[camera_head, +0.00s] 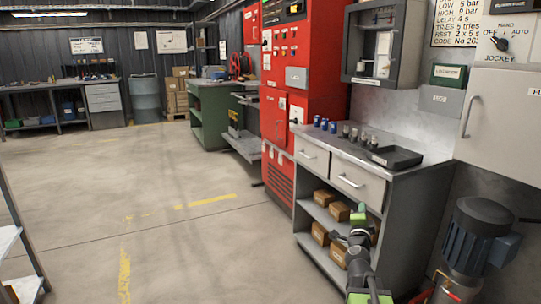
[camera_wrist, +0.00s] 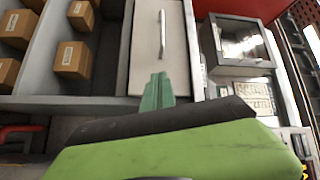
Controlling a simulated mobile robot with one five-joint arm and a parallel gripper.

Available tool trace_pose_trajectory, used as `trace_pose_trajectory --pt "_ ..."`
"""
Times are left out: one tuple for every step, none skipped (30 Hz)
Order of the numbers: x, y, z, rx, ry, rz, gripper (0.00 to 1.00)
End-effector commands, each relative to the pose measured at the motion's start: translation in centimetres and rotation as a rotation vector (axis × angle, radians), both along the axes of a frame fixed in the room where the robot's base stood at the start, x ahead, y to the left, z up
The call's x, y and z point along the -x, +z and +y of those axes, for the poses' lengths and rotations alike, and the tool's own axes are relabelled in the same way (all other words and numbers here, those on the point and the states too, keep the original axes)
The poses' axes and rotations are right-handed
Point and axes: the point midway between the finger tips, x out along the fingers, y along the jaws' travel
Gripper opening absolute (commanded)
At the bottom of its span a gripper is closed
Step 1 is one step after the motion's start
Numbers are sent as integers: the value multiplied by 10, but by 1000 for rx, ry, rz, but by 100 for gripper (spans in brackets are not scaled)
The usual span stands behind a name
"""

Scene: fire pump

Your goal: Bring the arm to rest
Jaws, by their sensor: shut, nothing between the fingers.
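My gripper (camera_head: 359,213) shows in the head view at the lower right, in front of the open shelves of the grey workbench (camera_head: 402,200). In the wrist view my gripper (camera_wrist: 157,90) has its green fingers together, with nothing between them. The fingertips overlap a pale drawer front (camera_wrist: 150,50) with a bar handle in that view. I cannot tell the exact gap to it. The arm reaches up from the bottom edge of the head view, and its lower part is cut off.
Small brown boxes (camera_head: 339,211) stand on the bench shelves. A black tray (camera_head: 394,157) and several small parts lie on top. A dark motor pump (camera_head: 480,240) stands right of the arm. A red cabinet (camera_head: 300,60) stands behind. The floor (camera_head: 110,190) at left is open.

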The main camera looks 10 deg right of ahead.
Motion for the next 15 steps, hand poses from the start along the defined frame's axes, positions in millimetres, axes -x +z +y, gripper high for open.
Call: trace_pose_trajectory --pt "-14 4 42 50 99 42 0" --pt "-21 2 68 84 163 73 0" --pt "-29 -2 102 132 249 116 0" --pt "-33 -6 128 170 314 151 0" --pt "-36 -12 154 207 379 189 0" --pt "-37 -21 188 260 468 246 0" --pt "-35 -30 213 303 535 293 0" --pt "-32 -40 237 347 604 345 0" --pt "-25 -57 268 410 696 422 0" --pt "-17 -71 288 458 765 487 0" --pt "-6 -86 306 506 832 557 0" --pt "10 -108 322 569 915 661 0" --pt "24 -125 330 612 971 743 0" --pt "39 -141 333 648 1018 825 0" --pt "58 -160 331 688 1068 933 0"
